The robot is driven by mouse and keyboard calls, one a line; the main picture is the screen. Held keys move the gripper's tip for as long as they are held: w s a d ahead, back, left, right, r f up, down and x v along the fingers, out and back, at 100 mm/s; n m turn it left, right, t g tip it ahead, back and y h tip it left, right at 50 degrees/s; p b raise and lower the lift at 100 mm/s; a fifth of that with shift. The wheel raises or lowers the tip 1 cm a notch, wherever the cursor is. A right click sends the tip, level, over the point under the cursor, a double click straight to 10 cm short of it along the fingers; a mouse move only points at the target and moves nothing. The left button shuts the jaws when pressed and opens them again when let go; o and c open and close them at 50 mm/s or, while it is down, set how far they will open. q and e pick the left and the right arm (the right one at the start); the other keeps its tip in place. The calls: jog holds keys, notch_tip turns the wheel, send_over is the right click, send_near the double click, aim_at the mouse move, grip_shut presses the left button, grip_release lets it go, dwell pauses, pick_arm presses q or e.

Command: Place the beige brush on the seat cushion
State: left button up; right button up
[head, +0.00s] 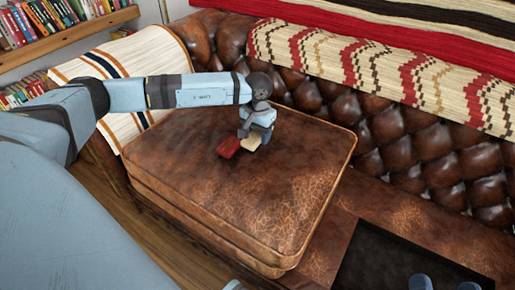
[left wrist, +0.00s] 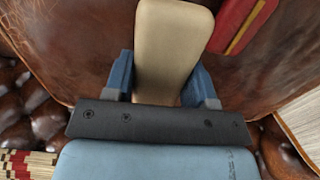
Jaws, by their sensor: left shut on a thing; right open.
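The beige brush (head: 251,143) is between the fingers of my left gripper (head: 258,128), which is shut on it. In the left wrist view the beige brush (left wrist: 172,45) shows as a smooth flat piece between the blue fingers (left wrist: 160,82). The brush is low over the brown leather seat cushion (head: 200,185); I cannot tell whether it touches the leather. The cushion also fills much of the left wrist view (left wrist: 80,45). My right gripper (head: 444,283) is open at the bottom right edge, with only its blue fingertips showing.
A red object (head: 229,147) lies on the cushion close beside the brush. The tufted sofa back (head: 360,125) rises behind, with a patterned blanket (head: 385,68) over it. A dark recessed panel (head: 390,255) is at the lower right. The cushion's front and right are clear.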

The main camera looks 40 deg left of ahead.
aim_at(258, 155)
pick_arm(q)
notch_tip(258, 155, down, 6)
jog(key=shift+r+b, duration=0.2)
jog(key=shift+b, duration=0.55)
pick_arm(e)
notch_tip(258, 155, down, 2)
jog(key=shift+a+f+g, duration=0.1)
jog(key=shift+f+g, duration=0.15)
jog(key=shift+g, duration=0.25)
pick_arm(q)
jog(key=shift+f, duration=0.15)
jog(key=o, duration=0.9)
pick_arm(e)
jog(key=shift+f, duration=0.1)
